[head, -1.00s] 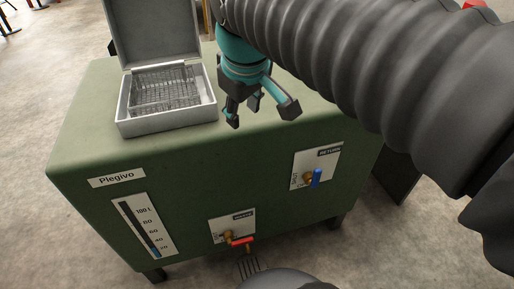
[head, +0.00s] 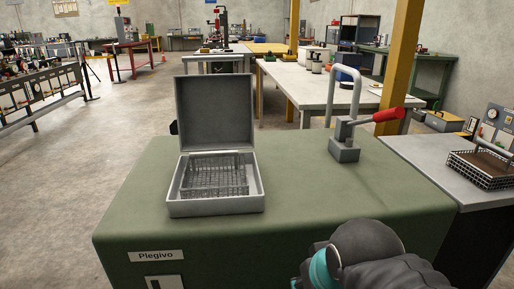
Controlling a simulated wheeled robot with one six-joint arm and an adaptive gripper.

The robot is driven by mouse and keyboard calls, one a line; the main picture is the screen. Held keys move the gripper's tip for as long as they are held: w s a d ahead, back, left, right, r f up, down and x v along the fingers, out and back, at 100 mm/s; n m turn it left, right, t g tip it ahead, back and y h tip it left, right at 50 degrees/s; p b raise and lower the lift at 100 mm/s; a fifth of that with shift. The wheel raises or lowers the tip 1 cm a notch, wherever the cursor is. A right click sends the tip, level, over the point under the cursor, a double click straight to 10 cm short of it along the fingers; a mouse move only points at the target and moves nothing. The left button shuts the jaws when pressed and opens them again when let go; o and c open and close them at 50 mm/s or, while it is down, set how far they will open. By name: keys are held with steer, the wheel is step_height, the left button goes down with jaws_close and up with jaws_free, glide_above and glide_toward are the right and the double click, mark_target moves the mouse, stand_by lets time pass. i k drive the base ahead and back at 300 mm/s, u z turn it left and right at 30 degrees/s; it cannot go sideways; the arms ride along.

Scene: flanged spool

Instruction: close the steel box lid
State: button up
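The steel box (head: 216,207) stands on the green cabinet top, left of centre in the head view. Its lid (head: 215,112) is open and stands about upright at the back edge of the box. A wire mesh basket (head: 214,176) sits inside the box. My arm shows at the bottom right with a teal part near its end, in front of the cabinet and apart from the box. The fingers of my gripper are not clearly in view, cut off by the bottom edge of the picture.
A grey fixture with a red-handled lever (head: 345,150) and a bent pipe stands on the cabinet (head: 290,205) right of the box. A side table (head: 425,160) with a wire basket (head: 482,168) is at the right. A yellow post (head: 400,60) rises behind. The cabinet top between box and fixture is clear.

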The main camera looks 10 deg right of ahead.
mark_target(214, 111)
steer(key=k, duration=0.5)
steer(key=u, duration=1.8)
steer(key=i, duration=4.3)
steer(key=z, duration=4.45)
steer(key=i, duration=0.9)
steer(key=u, duration=0.05)
